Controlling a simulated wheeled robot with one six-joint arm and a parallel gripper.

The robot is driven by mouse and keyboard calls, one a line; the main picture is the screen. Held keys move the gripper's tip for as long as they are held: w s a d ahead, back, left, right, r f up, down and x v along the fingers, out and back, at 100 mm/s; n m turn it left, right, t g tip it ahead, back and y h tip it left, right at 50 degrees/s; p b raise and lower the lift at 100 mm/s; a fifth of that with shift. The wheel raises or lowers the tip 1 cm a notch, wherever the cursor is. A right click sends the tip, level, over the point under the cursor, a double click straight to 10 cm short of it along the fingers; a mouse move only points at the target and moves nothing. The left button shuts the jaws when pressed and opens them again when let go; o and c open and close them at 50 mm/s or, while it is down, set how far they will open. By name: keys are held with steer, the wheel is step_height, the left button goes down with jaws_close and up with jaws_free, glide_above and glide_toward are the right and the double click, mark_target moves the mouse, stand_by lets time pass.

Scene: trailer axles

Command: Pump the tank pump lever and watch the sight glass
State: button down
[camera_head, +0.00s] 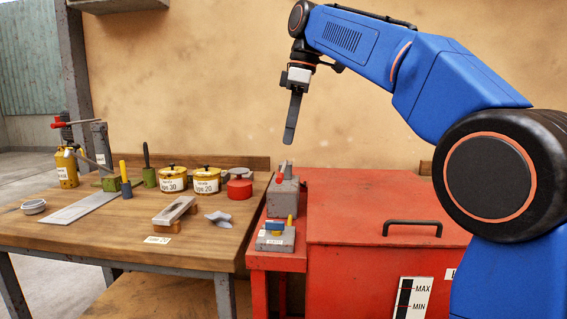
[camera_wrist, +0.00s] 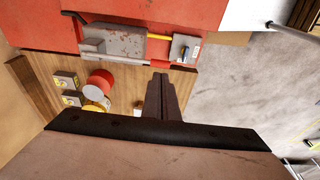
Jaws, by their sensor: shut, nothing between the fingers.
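The red tank (camera_head: 365,205) fills the lower right of the head view and has a black handle on its lid. A grey pump body (camera_head: 284,197) with a red-tipped part (camera_head: 280,177) stands at its left edge; the body also shows in the wrist view (camera_wrist: 120,43). A yellow rod (camera_wrist: 159,37) sticks out from it there; I cannot tell which part is the pump lever. The sight glass (camera_head: 405,299), marked MAX and MIN, is on the tank's front; its level is unclear. My gripper (camera_head: 290,138) is shut and empty, pointing down above the pump, touching nothing.
A small grey block with a blue top (camera_head: 275,236) sits in front of the pump. The wooden workbench (camera_head: 100,225) at left holds yellow tins (camera_head: 206,181), a red tin (camera_head: 239,188), a steel plate and hand tools. The air around my gripper is clear.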

steer(key=f, duration=0.2)
steer(key=a+f, duration=0.1)
steer(key=f, duration=0.5)
steer(key=shift+w+a, duration=0.1)
steer(key=shift+a, duration=0.2)
steer(key=shift+f+t, duration=0.3)
steer(key=f, duration=0.2)
steer(key=f+t, duration=0.1)
steer(key=f, duration=0.1)
steer(key=f+t, duration=0.1)
steer(key=f, duration=0.1)
steer(key=shift+s+f+h, duration=0.15)
steer(key=shift+s+h, duration=0.1)
steer(key=shift+h, duration=0.05)
glide_toward(281, 175)
steer(key=s, duration=0.2)
steer(key=s+d, duration=0.1)
steer(key=shift+s+r, duration=0.1)
steer(key=shift+r, duration=0.15)
